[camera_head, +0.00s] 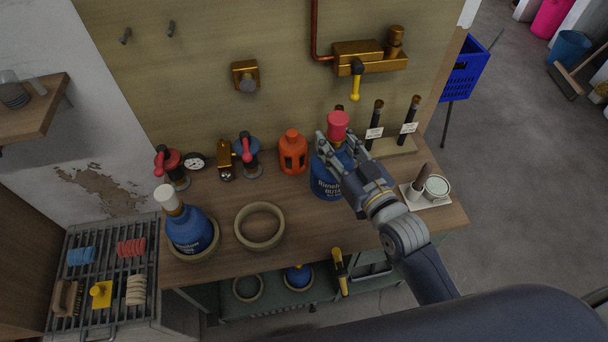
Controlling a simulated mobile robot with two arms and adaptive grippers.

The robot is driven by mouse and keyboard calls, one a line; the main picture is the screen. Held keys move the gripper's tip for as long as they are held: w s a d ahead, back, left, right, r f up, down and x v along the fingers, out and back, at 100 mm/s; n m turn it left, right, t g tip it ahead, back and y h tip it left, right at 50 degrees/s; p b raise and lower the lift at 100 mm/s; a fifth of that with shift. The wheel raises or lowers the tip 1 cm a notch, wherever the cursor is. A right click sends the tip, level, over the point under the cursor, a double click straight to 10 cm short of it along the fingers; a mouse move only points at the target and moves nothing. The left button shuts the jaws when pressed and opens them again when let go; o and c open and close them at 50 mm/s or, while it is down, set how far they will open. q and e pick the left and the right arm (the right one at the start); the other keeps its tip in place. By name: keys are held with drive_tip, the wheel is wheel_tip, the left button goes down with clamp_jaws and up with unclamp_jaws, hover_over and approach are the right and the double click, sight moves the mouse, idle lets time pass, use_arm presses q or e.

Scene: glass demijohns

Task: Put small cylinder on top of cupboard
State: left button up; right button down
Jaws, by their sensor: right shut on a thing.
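A blue butane cylinder with a pink-red cap (326,185) is at the middle of the cupboard's wooden top (300,230). My right gripper (335,148) is shut on its upper part, just below the cap, and the gripper and wrist hide its right side. I cannot tell whether its base touches the wood. A second blue cylinder with a white cap (188,230) stands upright in a tan ring at the left end. Another blue cylinder (298,277) with a yellow top shows partly on the lower shelf. My left gripper is not in view.
An empty tan ring (259,226) lies between the two upper cylinders; another ring (248,288) is on the lower shelf. An orange container (292,152), red-handled valves (170,165) and dark torches (408,122) line the back. A white can (436,187) stands right.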

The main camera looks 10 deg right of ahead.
drive_tip(key=shift+f, duration=4.75)
drive_tip(key=c, duration=1.1)
unclamp_jaws()
drive_tip(key=shift+s+f, duration=0.1)
drive_tip(key=shift+f, duration=0.15)
drive_tip(key=shift+r, duration=0.1)
drive_tip(key=shift+s, duration=0.15)
drive_tip(key=b+v, duration=0.1)
drive_tip(key=v, duration=1)
drive_tip(key=shift+s+d+b, duration=0.15)
drive_tip(key=shift+s+b, duration=0.2)
drive_tip(key=shift+b, duration=0.05)
